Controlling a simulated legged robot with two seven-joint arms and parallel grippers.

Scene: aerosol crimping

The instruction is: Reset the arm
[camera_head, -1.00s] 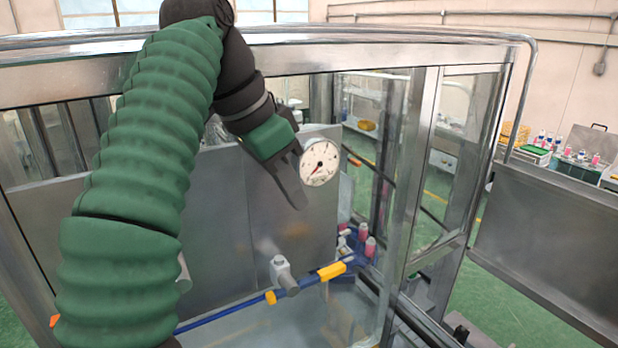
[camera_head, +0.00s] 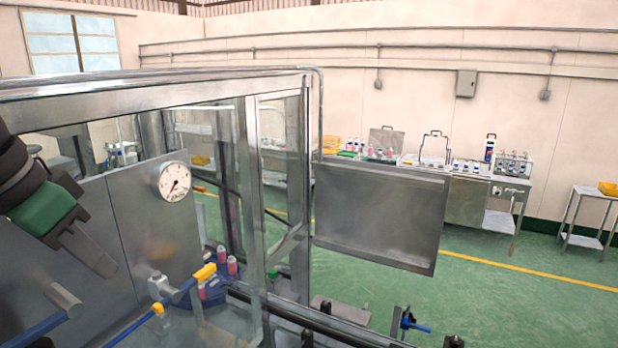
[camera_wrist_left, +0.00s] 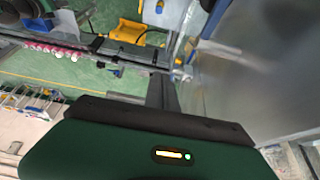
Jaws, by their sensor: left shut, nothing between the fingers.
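My left gripper (camera_head: 102,266) comes in at the left edge of the head view, dark with a green band behind it. Its fingers are together and hold nothing. It hangs in front of the grey metal panel of the crimping machine (camera_head: 150,104), left of and lower than the round white pressure gauge (camera_head: 174,181). In the left wrist view, my dark green wrist housing fills the bottom. My right gripper is out of view.
A blue rail with yellow clamps (camera_head: 204,272) and pink-and-white cans (camera_head: 232,266) are low inside the machine frame. A steel panel (camera_head: 378,208) juts out to the right. Benches with bottles stand by the back wall. The green floor (camera_head: 540,290) at right is open.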

